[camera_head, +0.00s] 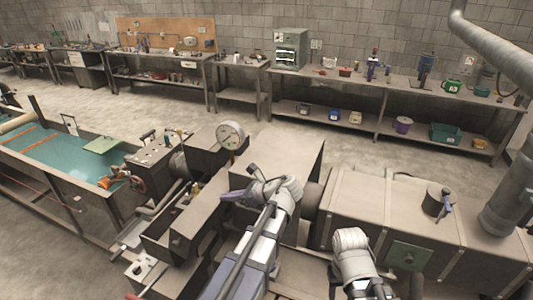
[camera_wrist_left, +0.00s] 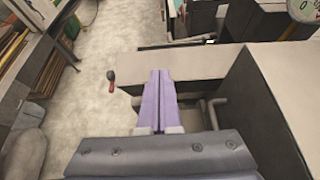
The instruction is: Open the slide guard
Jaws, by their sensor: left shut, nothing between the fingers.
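A large grey machine with boxy housings fills the foreground. A tall grey box-shaped cover (camera_head: 283,155) stands at its middle; I cannot tell for certain which part is the slide guard. My left gripper (camera_head: 228,196) reaches over the machine beside this cover, its purple fingers shut and empty. In the left wrist view the fingers (camera_wrist_left: 160,100) lie together in front of a grey panel edge. A bent metal handle (camera_wrist_left: 217,112) sits just right of them, apart from them as far as I can see. My right gripper is not visible; only my right arm's wrist shows at the lower right.
A round dial gauge (camera_head: 230,135) stands behind the left gripper. A long ribbed grey housing (camera_head: 390,205) lies to the right, and a teal-filled trough (camera_head: 70,155) to the left. A dark-tipped reddish knob (camera_wrist_left: 111,80) sticks out left of the fingers. Benches line the wall; open floor lies between.

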